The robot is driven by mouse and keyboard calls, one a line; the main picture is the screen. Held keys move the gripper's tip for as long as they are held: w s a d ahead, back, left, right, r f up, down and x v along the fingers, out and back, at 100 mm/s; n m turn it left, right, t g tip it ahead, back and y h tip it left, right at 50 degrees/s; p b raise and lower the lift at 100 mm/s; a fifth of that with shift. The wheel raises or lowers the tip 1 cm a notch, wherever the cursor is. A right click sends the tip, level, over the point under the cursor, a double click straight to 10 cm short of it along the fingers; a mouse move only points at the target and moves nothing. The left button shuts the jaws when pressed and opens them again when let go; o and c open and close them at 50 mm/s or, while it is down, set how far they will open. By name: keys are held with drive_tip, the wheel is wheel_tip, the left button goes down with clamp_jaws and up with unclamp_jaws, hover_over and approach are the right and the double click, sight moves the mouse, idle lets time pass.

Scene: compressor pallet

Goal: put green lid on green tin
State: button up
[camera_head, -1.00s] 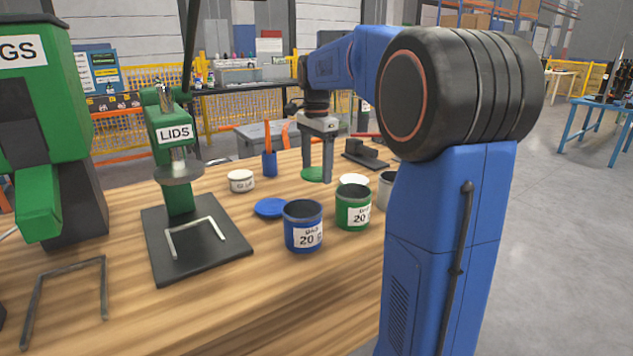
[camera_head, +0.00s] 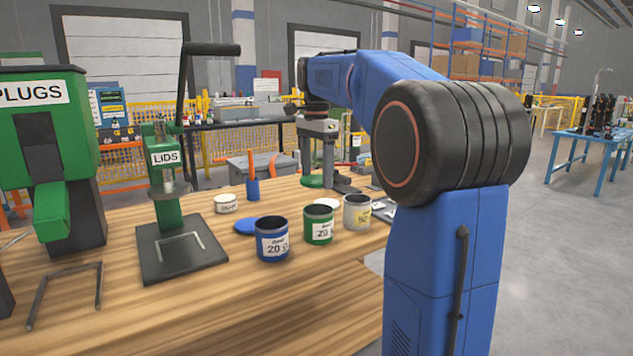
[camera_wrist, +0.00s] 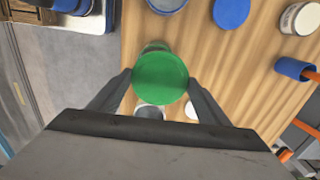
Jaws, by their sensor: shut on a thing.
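My gripper (camera_head: 318,183) is shut on the green lid (camera_head: 312,181), a flat round disc held between its fingertips. The wrist view shows the lid (camera_wrist: 160,78) level between both fingers of my gripper (camera_wrist: 160,82). The green tin (camera_head: 319,226) stands upright and open on the wooden bench, labelled in white, between the blue tin and the grey tin. In the head view it is nearer than the lid, which is apart from it. In the wrist view the lid hides most of the green tin (camera_wrist: 156,46); only a bit of its rim side shows.
The blue tin (camera_head: 272,240) and grey tin (camera_head: 357,212) flank the green tin closely. A blue lid (camera_head: 246,227), a white lid (camera_head: 327,203), a small white tin (camera_head: 226,204) and a blue holder (camera_head: 253,190) are nearby. The LIDS press (camera_head: 166,200) stands left.

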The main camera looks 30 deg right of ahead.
drive_tip(key=shift+s, duration=0.4)
wheel_tip(320, 180, down, 6)
drive_tip(key=shift+f, duration=0.15)
idle(0.4)
drive_tip(key=shift+f, duration=0.55)
idle(2.5)
drive_tip(key=o, duration=1.3)
drive_tip(key=shift+r, duration=3.5)
drive_tip(key=shift+s, duration=0.1)
